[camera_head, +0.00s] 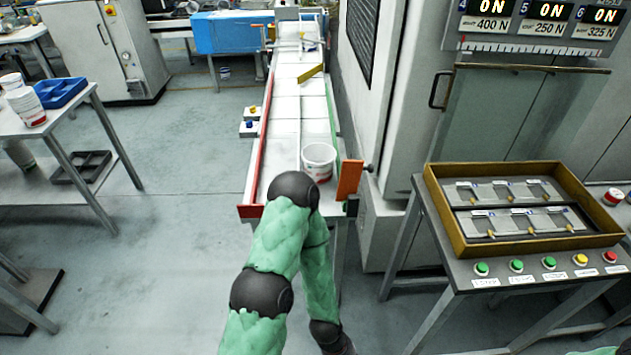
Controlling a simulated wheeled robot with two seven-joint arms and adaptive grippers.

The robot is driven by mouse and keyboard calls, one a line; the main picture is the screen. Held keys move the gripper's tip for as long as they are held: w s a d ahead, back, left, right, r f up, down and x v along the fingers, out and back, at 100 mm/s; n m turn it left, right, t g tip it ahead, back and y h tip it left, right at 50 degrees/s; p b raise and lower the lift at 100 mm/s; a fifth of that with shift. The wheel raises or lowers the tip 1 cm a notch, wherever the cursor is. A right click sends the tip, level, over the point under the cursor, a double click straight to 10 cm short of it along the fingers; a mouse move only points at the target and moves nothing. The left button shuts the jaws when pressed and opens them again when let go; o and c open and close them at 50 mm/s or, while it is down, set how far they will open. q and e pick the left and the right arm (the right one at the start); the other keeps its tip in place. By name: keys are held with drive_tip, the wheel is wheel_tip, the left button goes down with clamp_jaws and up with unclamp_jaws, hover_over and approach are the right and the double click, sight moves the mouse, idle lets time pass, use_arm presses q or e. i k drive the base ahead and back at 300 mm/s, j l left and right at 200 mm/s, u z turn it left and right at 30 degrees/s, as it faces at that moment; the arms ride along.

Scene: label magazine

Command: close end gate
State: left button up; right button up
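An orange upright plate (349,179), which looks like the end gate, stands at the right side of the conveyor's near end. It sits at the end of the green side rail and does not span the belt, so the near end looks open. A dark knob is beside it. A white tub (318,162) with a red label stands on the belt (284,152) just left of the plate. My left arm bends up in front of the conveyor end and hides part of it.
A red rail (262,143) edges the belt's left side. A yellow bar (311,74) lies slantwise farther up. A button table with a brown tray (437,191) stands right, beside a machine cabinet. A table with tubs (27,106) stands left; floor between is clear.

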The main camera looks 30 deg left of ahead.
sight(351, 171)
drive_tip(key=i+l+u, duration=0.1)
drive_tip(key=l+u, duration=1.55)
